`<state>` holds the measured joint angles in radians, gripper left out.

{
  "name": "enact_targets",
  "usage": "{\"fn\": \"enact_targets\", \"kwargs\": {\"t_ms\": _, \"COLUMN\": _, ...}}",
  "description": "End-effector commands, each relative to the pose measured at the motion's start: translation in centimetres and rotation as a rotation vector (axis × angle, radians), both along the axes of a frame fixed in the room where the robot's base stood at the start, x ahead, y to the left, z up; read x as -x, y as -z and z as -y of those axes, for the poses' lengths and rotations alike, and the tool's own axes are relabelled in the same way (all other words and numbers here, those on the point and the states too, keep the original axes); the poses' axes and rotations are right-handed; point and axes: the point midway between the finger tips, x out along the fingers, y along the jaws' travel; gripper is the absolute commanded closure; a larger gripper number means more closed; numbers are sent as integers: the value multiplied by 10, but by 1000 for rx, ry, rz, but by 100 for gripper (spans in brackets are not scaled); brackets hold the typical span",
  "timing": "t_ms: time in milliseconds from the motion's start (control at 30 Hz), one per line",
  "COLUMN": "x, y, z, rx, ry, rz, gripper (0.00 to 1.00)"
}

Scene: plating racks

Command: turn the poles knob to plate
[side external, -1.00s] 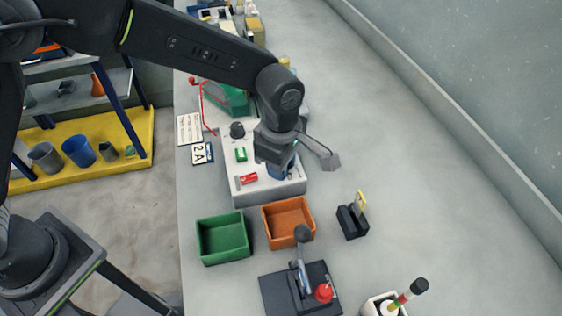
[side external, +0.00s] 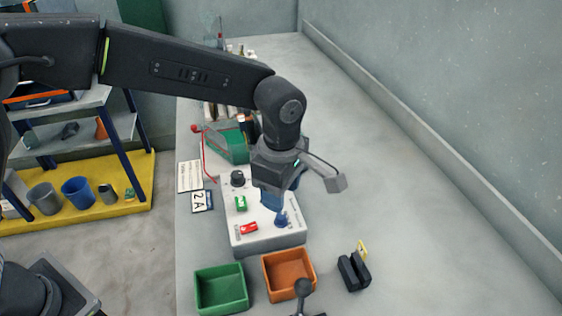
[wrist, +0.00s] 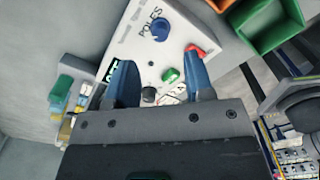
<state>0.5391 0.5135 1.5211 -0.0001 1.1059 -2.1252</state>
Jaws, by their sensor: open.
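The poles knob is a blue knob (side external: 281,220) at the right front of a white control box (side external: 262,240). In the wrist view the blue knob (wrist: 160,28) sits beside the printed word POLES, ahead of my fingertips. Its pointer direction and the plate mark are too small to read. My gripper (side external: 272,203) has blue fingers, pointing down above the box, close behind the knob in the side view. In the wrist view my gripper (wrist: 163,78) is open, with nothing held between the fingers. The knob stands outside them.
The box also carries a black knob (side external: 237,178), a green switch (side external: 241,203) and a red switch (side external: 249,228). A green bin (side external: 221,290) and an orange bin (side external: 289,272) stand in front. A black stand (side external: 354,270) is at right.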

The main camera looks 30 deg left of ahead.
Motion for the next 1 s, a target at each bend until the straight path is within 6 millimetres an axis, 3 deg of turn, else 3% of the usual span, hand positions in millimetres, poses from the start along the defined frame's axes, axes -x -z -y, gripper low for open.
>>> {"fn": "enact_targets", "kwargs": {"t_ms": 200, "x": 0, "y": -46, "z": 0, "rx": 2, "ry": 0, "rz": 3, "gripper": 52}}
{"fn": "enact_targets", "kwargs": {"t_ms": 400, "x": 0, "y": -68, "z": 0, "rx": 1, "ry": 0, "rz": 1, "gripper": 52}}
{"fn": "enact_targets", "kwargs": {"t_ms": 1000, "x": 1, "y": -74, "z": -3, "rx": 2, "ry": 9, "rz": 3, "gripper": 52}}
